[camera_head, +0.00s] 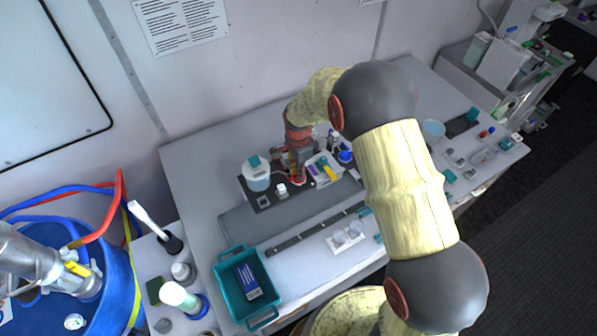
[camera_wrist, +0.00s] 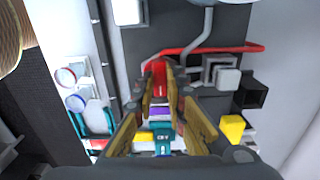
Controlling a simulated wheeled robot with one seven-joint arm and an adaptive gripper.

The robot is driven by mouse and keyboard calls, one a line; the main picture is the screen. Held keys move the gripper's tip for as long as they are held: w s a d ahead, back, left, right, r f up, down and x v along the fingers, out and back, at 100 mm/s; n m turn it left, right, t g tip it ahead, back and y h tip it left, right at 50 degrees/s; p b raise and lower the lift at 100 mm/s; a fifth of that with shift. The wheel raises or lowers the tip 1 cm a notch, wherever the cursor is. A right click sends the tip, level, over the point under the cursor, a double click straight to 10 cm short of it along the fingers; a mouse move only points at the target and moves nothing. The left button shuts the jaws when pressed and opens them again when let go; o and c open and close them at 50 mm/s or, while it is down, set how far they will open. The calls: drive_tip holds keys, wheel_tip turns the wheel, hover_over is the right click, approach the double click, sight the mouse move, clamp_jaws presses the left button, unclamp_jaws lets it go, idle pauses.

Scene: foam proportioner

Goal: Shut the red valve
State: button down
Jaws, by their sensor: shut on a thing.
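The red valve (camera_wrist: 159,68) shows between my fingertips in the wrist view, with a thin red pipe running right from near it. My gripper (camera_wrist: 161,82) is shut on the red valve, with a finger on each side. Most of the valve's body is hidden by the fingers. In the head view my gripper (camera_head: 297,170) points down over the bench at the dark plate, and only a little red (camera_head: 297,181) shows beneath it. Whether the valve is open or closed cannot be told.
A white tank (camera_head: 257,180) stands left of my gripper. A white tray (camera_head: 317,181) with coloured items lies close on its right. A teal basket (camera_head: 230,296) sits at the bench's front left. A blue drum (camera_head: 112,290) with hoses stands left. The wall is behind.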

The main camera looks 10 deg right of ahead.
drive_tip(key=shift+n, duration=0.3)
drive_tip(key=n+b, duration=0.2)
drive_tip(key=n, duration=0.1)
drive_tip(key=shift+n, duration=0.3)
drive_tip(key=n+b, duration=0.2)
drive_tip(key=n, duration=0.2)
drive_tip(key=n+b, duration=0.1)
drive_tip(key=n, duration=0.4)
drive_tip(key=shift+n+b, duration=0.65)
drive_tip(key=shift+n, duration=1.65)
drive_tip(key=shift+r, duration=0.1)
drive_tip(key=c, duration=1.8)
unclamp_jaws()
